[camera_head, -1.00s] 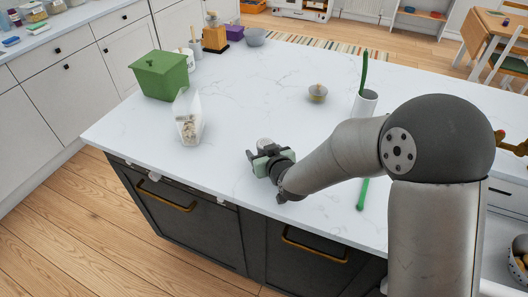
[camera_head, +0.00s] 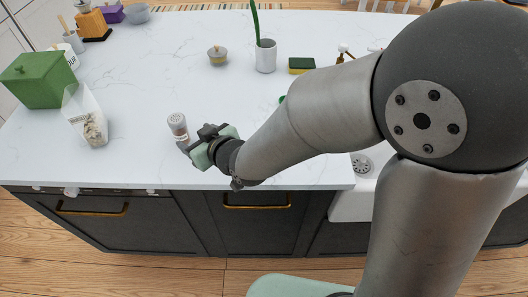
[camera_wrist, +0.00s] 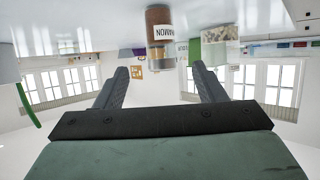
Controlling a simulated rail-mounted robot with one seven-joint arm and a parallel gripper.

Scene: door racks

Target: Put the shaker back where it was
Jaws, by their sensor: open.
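The shaker (camera_head: 178,127) has a light perforated top and a brown lower part. It stands upright on the white countertop (camera_head: 150,60), near its front edge. My gripper (camera_head: 196,141) is low over the counter just to the right of the shaker. In the wrist view, which is upside down, the shaker (camera_wrist: 159,24) with its brown body and white label is beyond the fingertips. The gripper (camera_wrist: 159,76) is open, with nothing between its fingers.
A clear bag-like container (camera_head: 86,117) and a green box (camera_head: 40,80) stand at the left. A small lidded bowl (camera_head: 217,55), a white cup (camera_head: 265,57) with a green stem and a sponge (camera_head: 301,65) are further back. The counter's middle is clear.

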